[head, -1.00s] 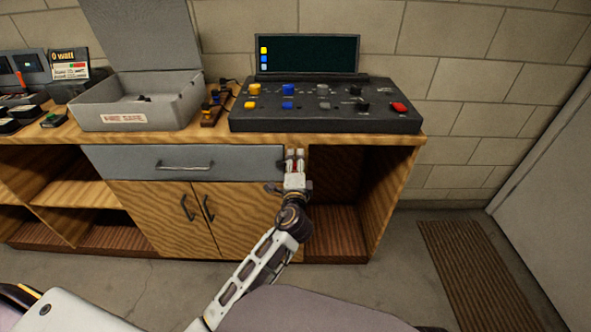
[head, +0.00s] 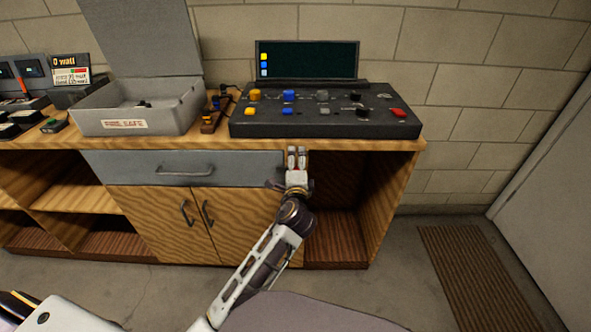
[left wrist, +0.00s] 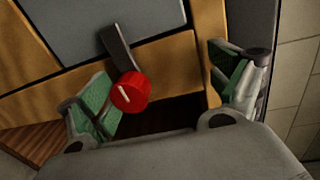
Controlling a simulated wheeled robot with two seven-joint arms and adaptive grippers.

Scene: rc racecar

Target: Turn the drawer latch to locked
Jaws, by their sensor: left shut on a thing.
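The grey drawer (head: 235,167) is closed flush under the bench top. The drawer latch is a round red knob with a white mark (left wrist: 131,93) and a dark bar (left wrist: 118,48) that reaches up and left over the drawer's front in the left wrist view. In the head view the fingers hide most of the latch. My right gripper is not in view.
A black control console (head: 325,112) and an open grey box (head: 135,105) stand on the wooden bench. Below the drawer are two cupboard doors (head: 165,222) with handles. The floor at right holds a brown mat (head: 475,270).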

